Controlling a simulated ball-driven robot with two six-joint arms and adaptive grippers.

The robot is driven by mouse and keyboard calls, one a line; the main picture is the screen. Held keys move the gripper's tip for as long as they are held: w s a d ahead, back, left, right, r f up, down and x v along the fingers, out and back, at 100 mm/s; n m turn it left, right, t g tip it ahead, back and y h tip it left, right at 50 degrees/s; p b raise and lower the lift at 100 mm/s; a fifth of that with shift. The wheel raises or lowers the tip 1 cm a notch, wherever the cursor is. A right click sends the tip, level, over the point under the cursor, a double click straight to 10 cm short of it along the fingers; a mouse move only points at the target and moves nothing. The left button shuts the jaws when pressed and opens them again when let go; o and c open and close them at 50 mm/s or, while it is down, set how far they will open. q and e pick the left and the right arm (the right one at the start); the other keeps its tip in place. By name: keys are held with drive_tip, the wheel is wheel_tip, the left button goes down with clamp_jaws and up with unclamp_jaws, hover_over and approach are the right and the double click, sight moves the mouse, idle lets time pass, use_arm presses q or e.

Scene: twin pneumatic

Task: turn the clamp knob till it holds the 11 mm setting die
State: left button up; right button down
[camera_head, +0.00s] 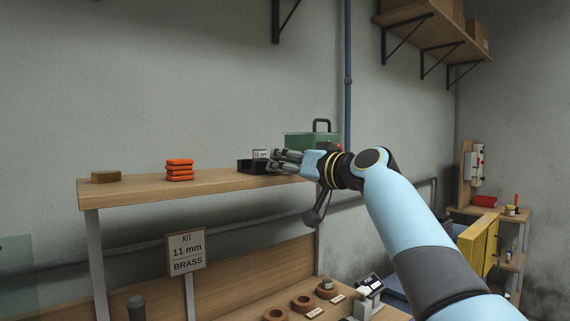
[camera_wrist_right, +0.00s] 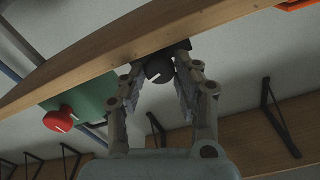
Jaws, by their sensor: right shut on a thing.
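A black clamp block (camera_head: 245,166) with a small white label (camera_head: 261,154), its marking too small to read surely, sits on the wooden shelf. My right gripper (camera_head: 274,161) reaches in from the right in front of it and hides part of it. In the right wrist view my gripper's fingers (camera_wrist_right: 160,82) are shut around a round dark knob (camera_wrist_right: 158,71) just beside the shelf edge. A light line marks the knob's face. The setting die cannot be made out. My left gripper is not in view.
The shelf (camera_head: 222,182) also carries a green case (camera_head: 305,141), stacked orange pieces (camera_head: 179,171) and a brown disc (camera_head: 105,177). A sign (camera_head: 186,252) below reads KIT 11 mm BRASS. Brown rings (camera_head: 302,303) lie on the bench.

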drive_tip(key=c, duration=1)
unclamp_jaws()
drive_tip(key=shift+d, duration=0.1)
drive_tip(key=v, duration=1.2)
